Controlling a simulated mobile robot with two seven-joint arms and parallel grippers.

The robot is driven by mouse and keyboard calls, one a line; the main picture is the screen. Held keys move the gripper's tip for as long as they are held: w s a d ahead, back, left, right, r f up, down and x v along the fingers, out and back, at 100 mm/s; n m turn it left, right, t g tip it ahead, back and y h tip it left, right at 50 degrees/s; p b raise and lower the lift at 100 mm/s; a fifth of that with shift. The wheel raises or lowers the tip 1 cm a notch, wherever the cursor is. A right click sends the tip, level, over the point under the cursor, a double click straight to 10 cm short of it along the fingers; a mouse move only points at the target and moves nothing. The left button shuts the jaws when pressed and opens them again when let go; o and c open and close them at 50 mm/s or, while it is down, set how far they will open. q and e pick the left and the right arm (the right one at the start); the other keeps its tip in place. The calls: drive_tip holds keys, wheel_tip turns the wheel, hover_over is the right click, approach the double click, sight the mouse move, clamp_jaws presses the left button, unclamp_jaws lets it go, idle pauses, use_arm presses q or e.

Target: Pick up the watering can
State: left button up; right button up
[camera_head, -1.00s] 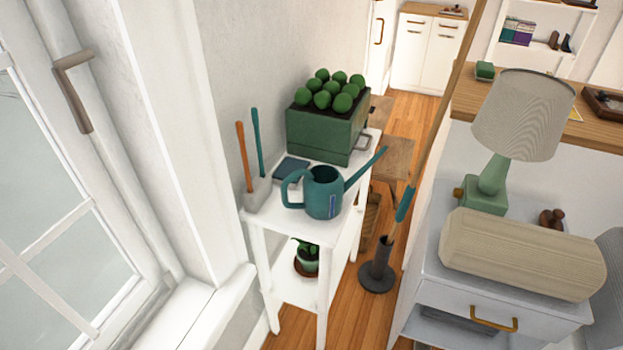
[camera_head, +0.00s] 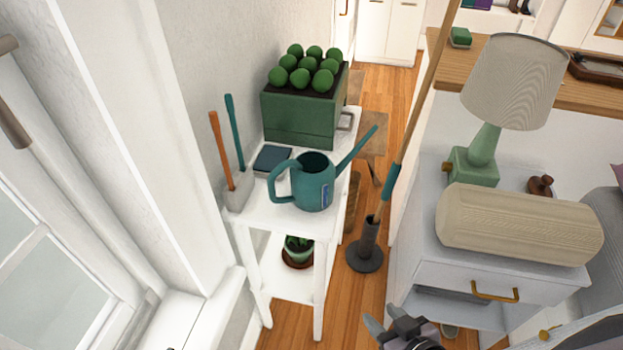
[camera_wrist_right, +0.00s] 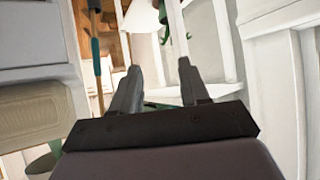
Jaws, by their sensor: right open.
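The teal watering can (camera_head: 314,188) stands upright on the front part of the top of a narrow white shelf stand (camera_head: 291,222). Its looped handle is on the left and its long spout points up to the right. My right gripper (camera_head: 384,322) is at the bottom of the head view, below and to the right of the can and well apart from it. In the right wrist view the two fingers (camera_wrist_right: 160,90) are spread with nothing clearly held between them. My left gripper is not in view.
A green planter (camera_head: 299,118) and a dark blue book (camera_head: 273,160) are behind the can. Two long-handled tools (camera_head: 221,150) stand left of it. A dark stand (camera_head: 367,245) with a pole is to the right, beside a cabinet (camera_head: 480,270) with a lamp (camera_head: 515,82).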

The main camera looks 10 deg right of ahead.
drive_tip(key=w+a+r+t+y, duration=0.1)
drive_tip(key=w+a+r, duration=0.6)
drive_tip(key=w+a, duration=0.15)
drive_tip(key=n+t+y, duration=0.1)
drive_tip(key=n+y, duration=0.1)
approach(273, 187)
drive_tip(key=w+a+f, duration=0.1)
drive_tip(key=w+a, duration=0.1)
drive_tip(key=shift+d+b+x, duration=0.2)
drive_tip(key=shift+x, duration=1.45)
drive_tip(key=shift+d+b+x, duration=0.15)
drive_tip(key=shift+d+x, duration=0.1)
drive_tip(key=shift+x, duration=1.35)
drive_tip(key=shift+w+f, duration=0.15)
drive_tip(key=shift+f, duration=0.05)
clamp_jaws()
drive_tip(key=shift+r, duration=0.2)
